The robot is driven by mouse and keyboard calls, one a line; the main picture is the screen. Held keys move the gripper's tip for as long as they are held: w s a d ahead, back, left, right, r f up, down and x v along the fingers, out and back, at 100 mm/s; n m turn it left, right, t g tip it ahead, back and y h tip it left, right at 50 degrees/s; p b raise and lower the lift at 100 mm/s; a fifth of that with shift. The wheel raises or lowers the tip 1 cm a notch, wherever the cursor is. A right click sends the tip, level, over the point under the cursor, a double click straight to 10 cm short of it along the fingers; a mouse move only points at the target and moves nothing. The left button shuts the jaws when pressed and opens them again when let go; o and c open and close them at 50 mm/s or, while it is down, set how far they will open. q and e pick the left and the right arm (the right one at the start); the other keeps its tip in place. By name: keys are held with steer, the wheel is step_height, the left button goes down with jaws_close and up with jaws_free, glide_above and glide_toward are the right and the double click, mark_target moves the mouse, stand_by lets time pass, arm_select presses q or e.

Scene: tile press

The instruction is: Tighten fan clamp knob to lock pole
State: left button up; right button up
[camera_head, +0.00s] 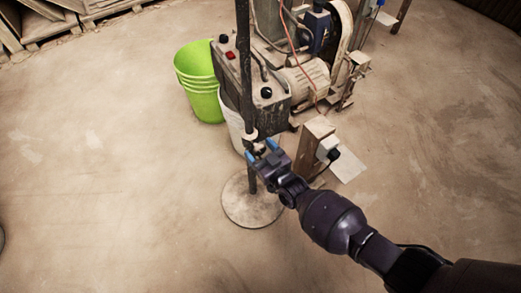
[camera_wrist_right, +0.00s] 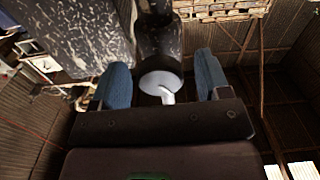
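The dark fan pole (camera_head: 246,85) stands upright on a round base plate (camera_head: 240,212) in the head view. A pale clamp collar (camera_head: 250,136) sits around the pole just above my right gripper (camera_head: 261,151). In the right wrist view, the pale clamp (camera_wrist_right: 158,80) with a small white bent knob or lever (camera_wrist_right: 167,97) lies between the two blue fingers of my right gripper (camera_wrist_right: 163,82). The fingers are apart, with gaps on both sides of the knob, and I see no contact. My left gripper is not in view.
A dark control box (camera_head: 262,92) with buttons and a motor machine (camera_head: 310,75) stand behind the pole. Green buckets (camera_head: 198,85) and a white bucket (camera_head: 233,125) are close by. A wooden post (camera_head: 312,145) stands to the right.

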steer(key=c, duration=0.9)
